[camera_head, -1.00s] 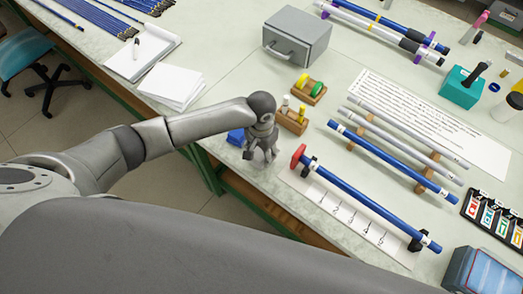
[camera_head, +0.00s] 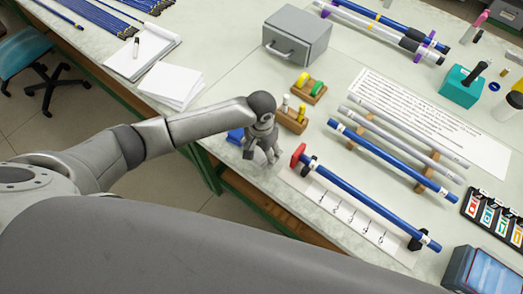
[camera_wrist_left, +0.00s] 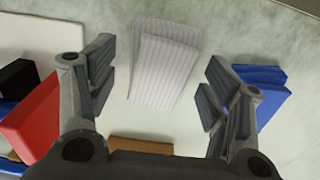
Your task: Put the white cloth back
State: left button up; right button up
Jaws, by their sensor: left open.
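The white cloth (camera_wrist_left: 163,65) lies folded on the table in the left wrist view, ribbed and flat. My left gripper (camera_wrist_left: 158,92) is open, with one finger on each side of the cloth and apart from it. In the head view my left gripper (camera_head: 258,157) is low over the front edge of the table, and it hides the cloth there. A folded blue cloth (camera_wrist_left: 262,88) lies beside the right finger in the wrist view; in the head view a blue patch (camera_head: 236,136) shows left of the gripper. My right gripper is not in view.
A red end stop (camera_head: 298,154) with a blue rod (camera_head: 365,197) stands close right of the gripper. A wooden block (camera_head: 291,120) with small pegs is just behind it. A grey box (camera_head: 297,38) and white sheets (camera_head: 172,86) are farther back. Bare table lies between them.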

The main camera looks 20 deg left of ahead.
aim_at(261, 153)
pick_arm(q)
notch_tip(261, 153, up, 12)
jog(key=b, duration=0.1)
jog(key=shift+f, duration=0.15)
dwell(0.6)
